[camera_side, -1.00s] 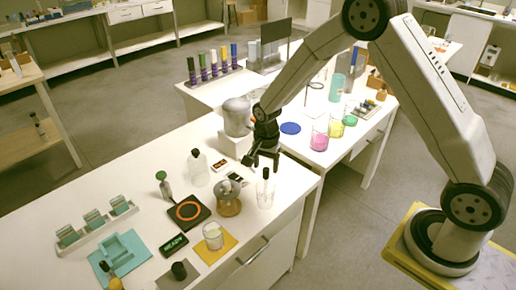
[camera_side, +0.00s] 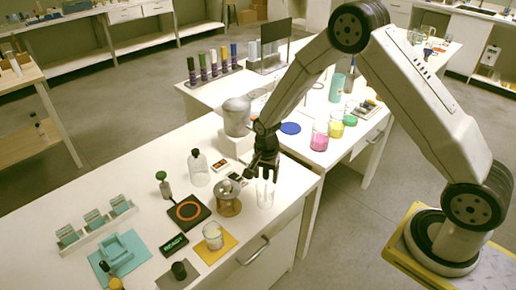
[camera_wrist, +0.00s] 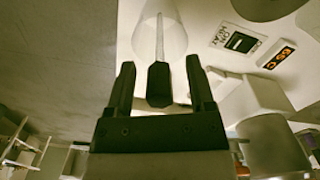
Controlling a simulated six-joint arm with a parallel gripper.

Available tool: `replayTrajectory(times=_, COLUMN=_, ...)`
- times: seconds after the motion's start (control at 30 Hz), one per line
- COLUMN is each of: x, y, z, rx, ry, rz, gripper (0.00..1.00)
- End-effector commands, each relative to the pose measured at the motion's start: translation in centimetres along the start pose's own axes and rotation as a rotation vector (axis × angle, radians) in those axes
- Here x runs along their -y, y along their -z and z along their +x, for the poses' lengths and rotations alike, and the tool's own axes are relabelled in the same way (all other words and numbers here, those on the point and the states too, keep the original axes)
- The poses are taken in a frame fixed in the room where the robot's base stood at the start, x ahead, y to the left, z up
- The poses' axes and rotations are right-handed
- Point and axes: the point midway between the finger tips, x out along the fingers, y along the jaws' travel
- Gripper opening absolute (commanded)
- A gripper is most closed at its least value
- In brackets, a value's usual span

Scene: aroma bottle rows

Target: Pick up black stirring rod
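The stirring rod (camera_wrist: 159,88) has a thick black handle and a thin pale shaft. In the wrist view its shaft runs into a clear glass vessel (camera_wrist: 150,35). The same vessel (camera_side: 265,194) stands near the table's right edge in the side view. My gripper (camera_wrist: 160,66) is open, with one finger on each side of the black handle and a visible gap on both sides.
A small READY display (camera_side: 174,245) and a beaker on a yellow mat (camera_side: 213,236) are nearer the front.

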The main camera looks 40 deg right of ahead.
Motion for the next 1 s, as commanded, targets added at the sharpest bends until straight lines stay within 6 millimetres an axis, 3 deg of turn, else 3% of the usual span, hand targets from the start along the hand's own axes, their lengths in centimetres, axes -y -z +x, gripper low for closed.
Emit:
replayTrajectory(times=0.03, x=0.0, y=0.0, z=0.0, rx=0.0, ry=0.0, rz=0.0, gripper=0.54)
replayTrajectory(times=0.2, x=0.0, y=0.0, z=0.0, rx=0.0, ry=0.0, rz=0.0, gripper=0.0)
replayTrajectory(times=0.67, x=0.0, y=0.0, z=-0.5, rx=-0.001, ry=0.001, rz=0.0, gripper=0.0)
replayTrajectory(times=1.0, x=0.1, y=0.0, z=-3.8, rx=-0.001, ry=0.003, rz=0.0, gripper=0.0)
